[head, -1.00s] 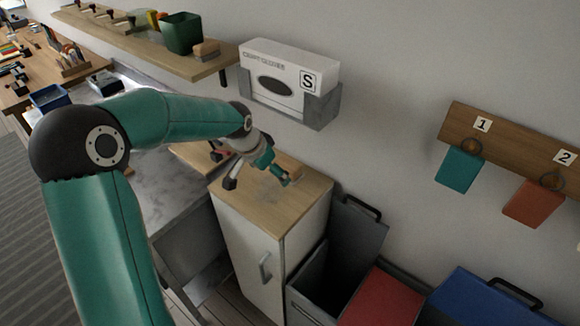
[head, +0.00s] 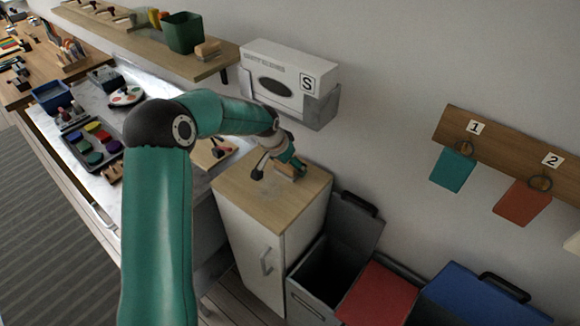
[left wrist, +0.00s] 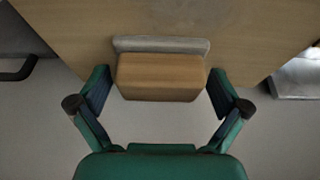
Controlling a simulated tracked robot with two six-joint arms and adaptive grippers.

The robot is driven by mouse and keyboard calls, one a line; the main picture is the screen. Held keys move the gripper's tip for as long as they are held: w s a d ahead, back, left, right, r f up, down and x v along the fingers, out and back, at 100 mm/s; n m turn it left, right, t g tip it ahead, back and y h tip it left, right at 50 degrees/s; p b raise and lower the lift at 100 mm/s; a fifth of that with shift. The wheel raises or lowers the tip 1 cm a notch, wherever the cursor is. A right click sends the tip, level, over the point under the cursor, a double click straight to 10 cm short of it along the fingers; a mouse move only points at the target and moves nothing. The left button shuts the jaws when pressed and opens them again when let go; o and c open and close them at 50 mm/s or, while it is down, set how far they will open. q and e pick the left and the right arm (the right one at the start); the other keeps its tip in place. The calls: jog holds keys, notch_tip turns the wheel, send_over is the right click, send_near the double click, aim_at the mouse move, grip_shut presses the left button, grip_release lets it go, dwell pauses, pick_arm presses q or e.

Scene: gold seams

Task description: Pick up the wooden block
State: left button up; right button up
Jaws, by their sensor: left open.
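The wooden block (left wrist: 158,78) lies on the wooden cabinet top (left wrist: 75,22), with a grey strip along one long side. In the left wrist view it sits between the two spread fingers of my left gripper (left wrist: 160,84), with a small gap at each side. In the head view the left gripper (head: 279,168) is low over the back of the cabinet top (head: 262,207). It hides much of the block (head: 290,169) there. My right gripper is in neither view.
The white glove box (head: 289,72) in its grey wall holder is above the cabinet. A shelf (head: 142,43) with a green bin (head: 184,32) is at upper left. Open and lidded bins (head: 380,296) stand right of the cabinet. The front of the cabinet top is clear.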

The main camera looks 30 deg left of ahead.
pick_arm(q)
jog(key=c, duration=1.1)
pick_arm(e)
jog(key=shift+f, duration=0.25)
